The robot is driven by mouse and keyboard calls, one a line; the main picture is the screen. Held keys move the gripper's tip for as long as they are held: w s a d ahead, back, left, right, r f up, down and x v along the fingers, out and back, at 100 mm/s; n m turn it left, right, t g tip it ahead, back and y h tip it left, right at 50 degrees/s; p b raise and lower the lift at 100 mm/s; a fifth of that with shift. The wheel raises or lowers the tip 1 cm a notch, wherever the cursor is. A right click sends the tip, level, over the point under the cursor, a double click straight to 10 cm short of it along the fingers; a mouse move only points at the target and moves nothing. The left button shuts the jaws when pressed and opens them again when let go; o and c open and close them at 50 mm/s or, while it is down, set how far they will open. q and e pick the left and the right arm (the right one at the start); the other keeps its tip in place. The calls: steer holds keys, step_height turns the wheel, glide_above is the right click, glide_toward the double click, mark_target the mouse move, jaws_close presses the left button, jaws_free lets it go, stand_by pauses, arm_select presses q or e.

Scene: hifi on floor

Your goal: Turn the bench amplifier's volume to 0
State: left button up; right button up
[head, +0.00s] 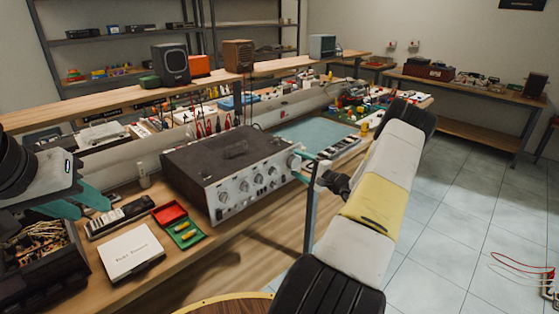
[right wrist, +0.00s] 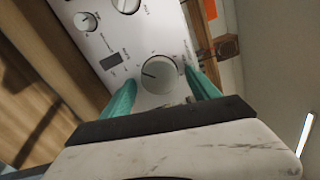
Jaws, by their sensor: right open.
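The bench amplifier (head: 207,170) has a dark top and a silver front panel with several knobs. A large pale knob (head: 294,161) sits at the panel's right end. In the right wrist view this knob (right wrist: 159,75) has a dark pointer line toward the picture's left; the small lettering around it is unreadable. My right gripper (right wrist: 160,78) is open, its teal fingers on either side of the knob; I cannot tell whether they touch it. In the head view my right gripper (head: 307,165) is at that end. My left gripper (head: 95,211) is open and empty, left of the amplifier.
A shelf (head: 110,92) with speakers runs behind. The tiled floor (head: 440,230) at right is largely clear.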

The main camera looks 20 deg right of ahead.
steer(key=v, duration=0.7)
steer(key=shift+s+d, duration=0.15)
steer(key=shift+s, duration=0.2)
